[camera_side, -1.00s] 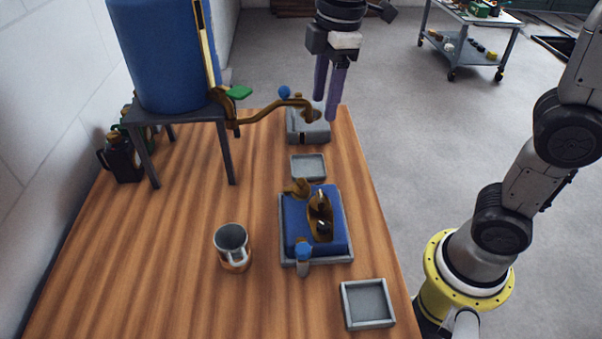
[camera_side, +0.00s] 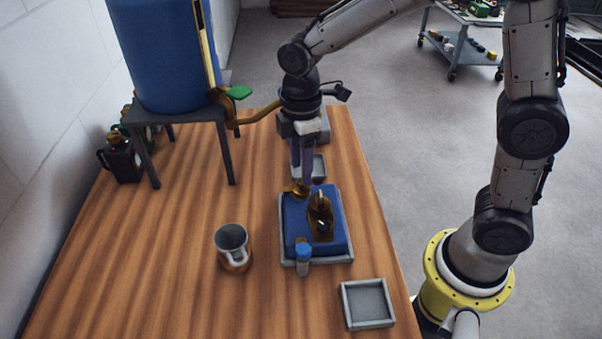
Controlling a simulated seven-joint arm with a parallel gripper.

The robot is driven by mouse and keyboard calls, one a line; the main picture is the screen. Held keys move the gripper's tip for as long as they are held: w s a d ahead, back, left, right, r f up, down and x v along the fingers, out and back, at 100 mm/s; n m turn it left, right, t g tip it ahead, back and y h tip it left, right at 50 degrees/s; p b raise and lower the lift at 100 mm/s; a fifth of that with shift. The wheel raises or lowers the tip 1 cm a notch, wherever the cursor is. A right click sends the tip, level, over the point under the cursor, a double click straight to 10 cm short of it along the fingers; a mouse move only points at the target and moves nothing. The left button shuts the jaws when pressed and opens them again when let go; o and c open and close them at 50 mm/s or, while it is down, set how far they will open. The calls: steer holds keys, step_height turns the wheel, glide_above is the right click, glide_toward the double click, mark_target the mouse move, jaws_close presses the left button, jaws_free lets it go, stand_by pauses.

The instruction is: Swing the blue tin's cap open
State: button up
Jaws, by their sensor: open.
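The blue tin (camera_side: 335,222) is a low blue box lying in a shallow grey tray (camera_side: 349,258) on the table. A dark brass, pointed fitting (camera_side: 319,217) stands on its top. A smaller brass piece (camera_side: 297,191) sits at the tin's far left corner; I cannot tell which brass part is the cap. A blue-topped grey piece (camera_side: 303,260) stands at the tray's near edge. My gripper (camera_side: 303,181) is open and points down at the tin's far edge, close to the small brass piece. I cannot tell whether they touch.
A grey mug with a brown base (camera_side: 233,250) stands left of the tin. A square grey tray (camera_side: 367,304) lies at front right, another (camera_side: 319,167) behind my fingers. A blue tank (camera_side: 158,55) on a dark stand has a brass spout (camera_side: 258,114).

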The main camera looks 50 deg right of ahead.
mark_target(301, 185)
steer(key=shift+f, duration=1.5)
jaws_close()
